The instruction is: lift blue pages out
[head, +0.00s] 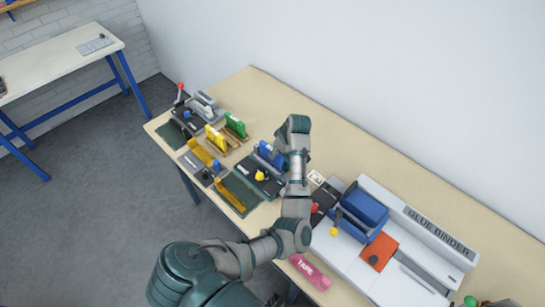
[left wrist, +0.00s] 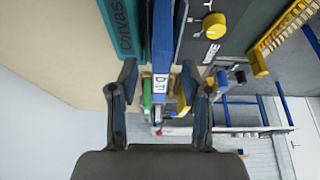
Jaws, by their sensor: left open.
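The blue pages (left wrist: 163,45) stand upright as a narrow blue block with a white label on its end in the left wrist view. They also show in the head view (head: 268,153), partly hidden behind my arm, beside a dark press with a yellow knob (head: 259,175). My left gripper (left wrist: 158,82) is open, one finger on each side of the blue pages' labelled end in the picture. I cannot tell whether the fingers touch it. In the head view the fingertips are hidden by my own arm. My right gripper is not in view.
A teal block marked Canvas (left wrist: 120,30) stands close to the blue pages. Green (head: 236,125) and yellow (head: 215,137) upright blocks stand farther along the bench.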

